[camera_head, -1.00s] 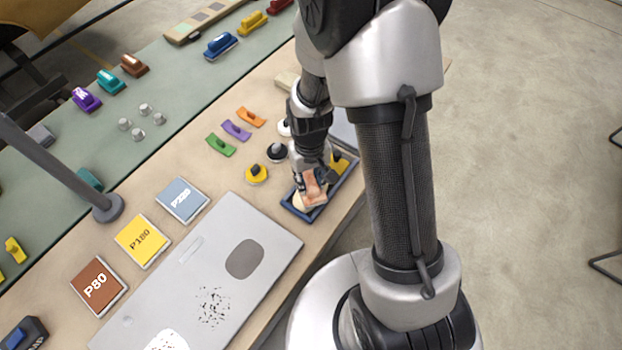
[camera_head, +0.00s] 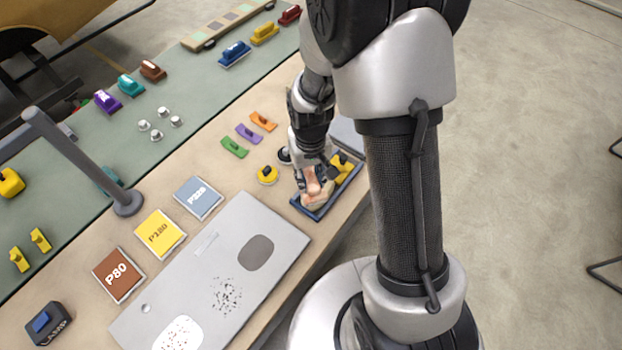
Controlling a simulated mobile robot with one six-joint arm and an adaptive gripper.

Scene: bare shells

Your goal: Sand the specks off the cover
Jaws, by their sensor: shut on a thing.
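The cover is a flat light-grey panel (camera_head: 212,262) on the bench. It bears a cluster of dark specks (camera_head: 227,296), a plain dark-grey oval (camera_head: 256,252) and a white patch with small specks (camera_head: 178,334) at the near end. My gripper (camera_head: 313,180) points down over a blue-rimmed tray (camera_head: 351,183) beyond the cover. It is shut on a peach-coloured block (camera_head: 313,184). A cream piece (camera_head: 318,198) lies just below the block in the tray; I cannot tell whether they touch. The fingertips are partly hidden.
Square pads marked P80 (camera_head: 118,273), P180 (camera_head: 160,234) and P220 (camera_head: 199,197) lie left of the cover. A yellow block (camera_head: 341,168) is in the tray. A grey post (camera_head: 82,160) stands at left. A lamp box (camera_head: 46,324) sits at lower left.

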